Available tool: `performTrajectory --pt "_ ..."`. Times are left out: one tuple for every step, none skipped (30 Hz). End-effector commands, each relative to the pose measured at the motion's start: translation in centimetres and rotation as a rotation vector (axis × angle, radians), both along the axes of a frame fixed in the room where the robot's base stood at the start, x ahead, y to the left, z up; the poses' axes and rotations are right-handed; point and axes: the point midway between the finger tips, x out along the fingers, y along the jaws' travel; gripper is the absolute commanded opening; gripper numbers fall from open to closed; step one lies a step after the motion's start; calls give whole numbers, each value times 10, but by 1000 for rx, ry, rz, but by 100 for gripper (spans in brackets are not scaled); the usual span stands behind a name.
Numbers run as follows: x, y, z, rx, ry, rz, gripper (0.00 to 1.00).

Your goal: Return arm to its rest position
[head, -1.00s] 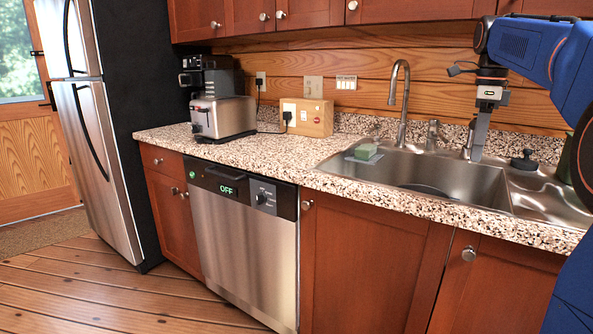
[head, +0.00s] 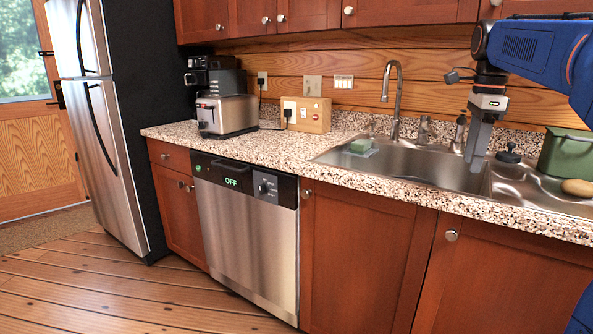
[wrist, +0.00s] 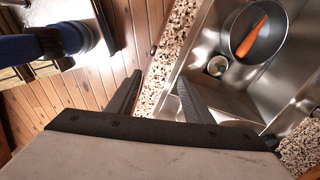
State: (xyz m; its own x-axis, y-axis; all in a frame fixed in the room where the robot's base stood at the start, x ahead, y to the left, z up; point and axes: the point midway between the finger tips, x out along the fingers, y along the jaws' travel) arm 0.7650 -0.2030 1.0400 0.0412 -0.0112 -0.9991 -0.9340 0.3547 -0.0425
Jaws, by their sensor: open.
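My gripper (head: 474,158) hangs from my blue arm at the right of the head view, pointing down over the sink. In the wrist view its two dark fingers (wrist: 158,88) stand apart with nothing between them. The sink basin (head: 450,176) lies behind and below the fingers. In the wrist view a grey pan (wrist: 278,46) with an orange carrot-like thing (wrist: 254,36) in it lies in the basin, clear of the fingers. The gripper's exact height over the sink is hard to tell.
The faucet (head: 397,95) rises left of my gripper. A green box (head: 566,155) and a tan oval thing (head: 577,187) sit at the right. A green sponge (head: 360,146) lies at the sink's left edge. A toaster (head: 228,114) stands farther left. The wooden floor (head: 130,290) is clear.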

Motion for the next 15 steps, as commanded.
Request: performTrajectory --pt "-6 5 -2 -3 -7 34 47" --pt "-9 7 -4 -6 -12 57 47" --pt "-14 11 -7 -8 -16 90 47" --pt "-17 14 -9 -11 -21 117 47" --pt "-21 17 -11 -15 -26 148 47" --pt "-27 21 -15 -19 -33 190 47" --pt "-33 25 -18 -23 -40 226 47" --pt "-38 29 -22 -27 -45 264 47" --pt "-47 34 -27 -35 -56 320 47" --pt "-53 39 -32 -41 -63 368 47" --pt "-60 44 -37 -49 -72 418 47" --pt "-70 50 -44 -57 -82 483 47" --pt "-77 54 -50 -65 -89 531 47" --pt "-84 58 -56 -73 -98 581 47" --pt "-93 64 -64 -84 -107 645 47"
